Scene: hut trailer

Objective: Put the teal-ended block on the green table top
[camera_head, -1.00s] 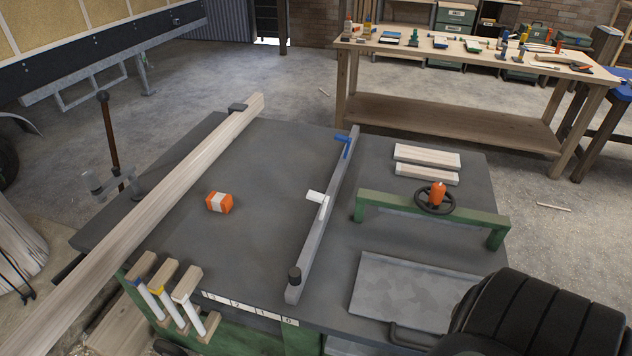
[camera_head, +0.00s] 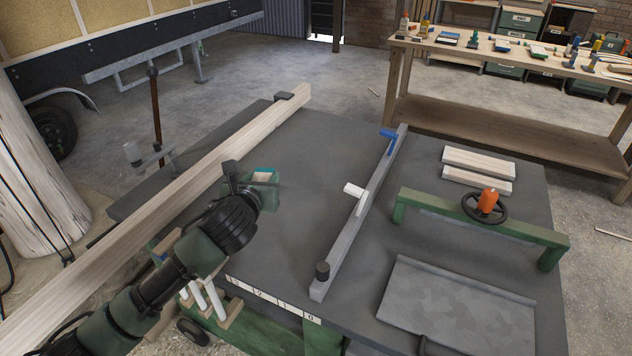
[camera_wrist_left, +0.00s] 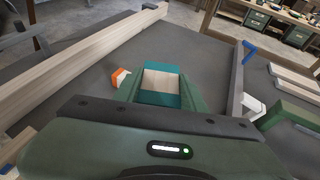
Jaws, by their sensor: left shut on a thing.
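My left gripper (camera_head: 258,184) is shut on the teal-ended block (camera_head: 263,175), a pale wooden piece with teal ends. The block also shows between the fingers in the left wrist view (camera_wrist_left: 161,82). I hold it over the left part of the table top (camera_head: 315,160), which looks dark grey on a green frame. Whether the block touches the surface I cannot tell. An orange-ended block (camera_wrist_left: 120,77) lies on the table just left of the held block in the left wrist view; my gripper hides it in the head view. My right gripper is not in view.
A long plank (camera_head: 210,157) lies along the table's left side. A grey fence (camera_head: 362,210) with a blue lever crosses the middle. Two short boards (camera_head: 478,163), a green bridge with a handwheel (camera_head: 485,207) and a grey plate (camera_head: 455,305) occupy the right side.

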